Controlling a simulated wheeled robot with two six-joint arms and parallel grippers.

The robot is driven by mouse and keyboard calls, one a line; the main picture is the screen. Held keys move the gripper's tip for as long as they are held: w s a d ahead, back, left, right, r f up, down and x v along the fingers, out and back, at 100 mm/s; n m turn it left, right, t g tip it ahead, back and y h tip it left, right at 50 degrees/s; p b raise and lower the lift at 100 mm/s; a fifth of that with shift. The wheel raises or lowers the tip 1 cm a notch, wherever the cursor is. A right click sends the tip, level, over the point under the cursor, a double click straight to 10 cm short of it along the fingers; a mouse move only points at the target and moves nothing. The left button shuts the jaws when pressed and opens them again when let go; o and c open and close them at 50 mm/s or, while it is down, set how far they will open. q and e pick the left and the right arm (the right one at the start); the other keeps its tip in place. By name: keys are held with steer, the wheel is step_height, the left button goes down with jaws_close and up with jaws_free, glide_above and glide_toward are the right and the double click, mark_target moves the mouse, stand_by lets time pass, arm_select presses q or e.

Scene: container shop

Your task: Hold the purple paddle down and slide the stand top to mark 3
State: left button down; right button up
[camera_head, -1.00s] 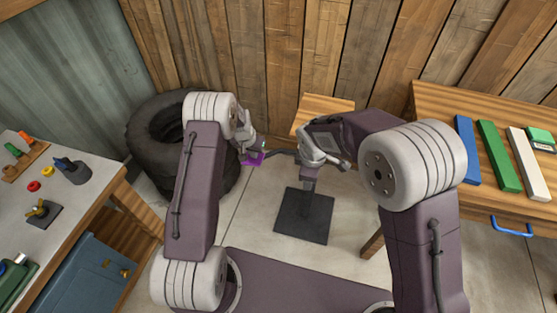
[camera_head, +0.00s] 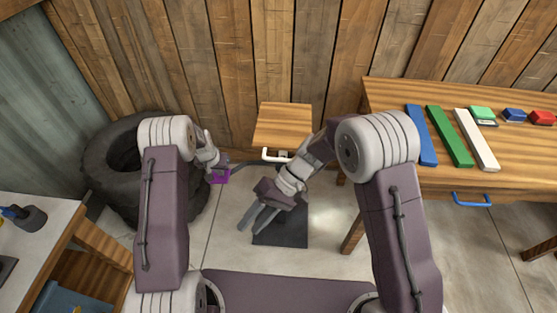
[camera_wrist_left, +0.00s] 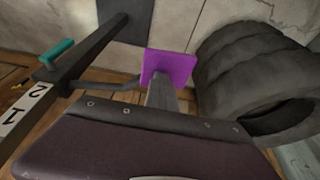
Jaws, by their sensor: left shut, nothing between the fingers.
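The purple paddle (camera_head: 218,177) sits at the end of a dark lever on the left of the stand; it also shows in the left wrist view (camera_wrist_left: 170,64). My left gripper (camera_wrist_left: 161,92) is shut and empty, its tips at the paddle; contact is hard to tell. The wooden stand top (camera_head: 282,124) has a white handle (camera_head: 268,155) at its front. My right gripper (camera_head: 254,220) is open and empty, pointing down-left over the dark base plate (camera_head: 288,232), apart from the handle. The left wrist view shows the post with marks 1 and 2 (camera_wrist_left: 22,112) and a teal knob (camera_wrist_left: 57,53). Mark 3 is not visible.
Stacked tyres (camera_head: 105,175) stand close left of my left arm. A wooden workbench (camera_head: 390,172) with coloured bars and a blue handle (camera_head: 471,199) is at the right. A grey-topped table (camera_head: 50,236) is at the left. The plank wall is behind the stand.

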steer(key=w+r+m+t+y, duration=0.2)
steer(key=w+m+y, duration=0.2)
steer(key=w+m, duration=0.1)
steer(key=m+t+y, duration=0.3)
steer(key=m+t, duration=0.7)
steer(key=m, duration=0.1)
glide_toward(286, 161)
steer(key=x, duration=1.2)
jaws_close()
